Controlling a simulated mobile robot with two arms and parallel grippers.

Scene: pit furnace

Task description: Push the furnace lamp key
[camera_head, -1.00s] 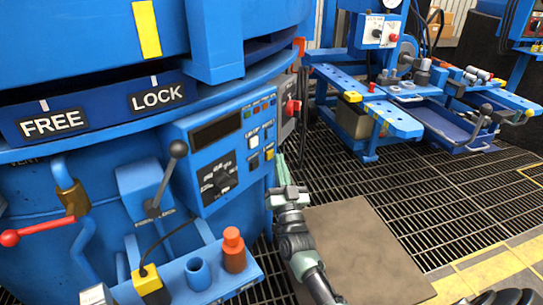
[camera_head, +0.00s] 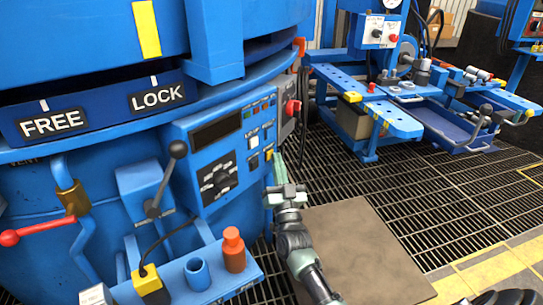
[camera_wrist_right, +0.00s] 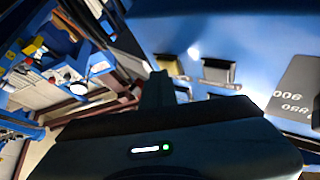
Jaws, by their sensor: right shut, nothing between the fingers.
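My right gripper (camera_head: 278,166) is shut and empty, upright just right of the panel's lower right edge, close to the yellow key. In the right wrist view, the dark fingertips (camera_wrist_right: 156,84) point at the panel, just below the yellow key (camera_wrist_right: 167,66) and left of the white key (camera_wrist_right: 217,72). Contact cannot be told.
A red knob (camera_head: 293,106) stands out at the panel's right. A blue workbench (camera_head: 390,115) stands behind on the grated floor (camera_head: 430,195).

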